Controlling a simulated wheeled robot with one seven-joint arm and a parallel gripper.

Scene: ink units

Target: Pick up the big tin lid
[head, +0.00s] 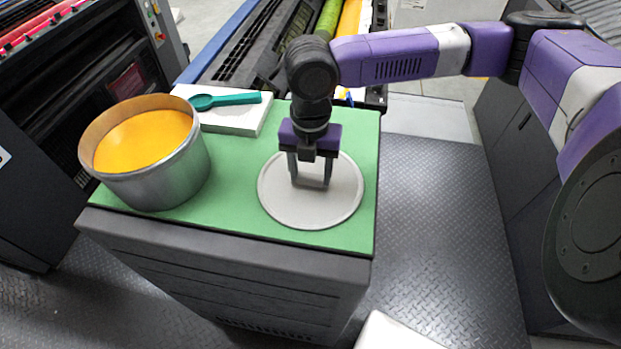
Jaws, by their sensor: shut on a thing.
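The big tin lid (290,207) is a round, pale grey disc with a raised rim. It lies on or just above the green top of the cabinet; I cannot tell which. My gripper (311,182) points straight down over the middle of the lid. Its two fingers are shut on a part of the lid near the centre, which is mostly hidden between them. A big open tin (160,183) of orange-yellow ink stands to the left on the same top, apart from the lid.
A teal scoop (235,99) rests on a white block (240,120) behind the tin. The green top (225,210) is bare between tin and lid. Printing machinery stands behind and at left. A white object (395,333) shows at the bottom edge. Metal tread floor (430,200) lies at right.

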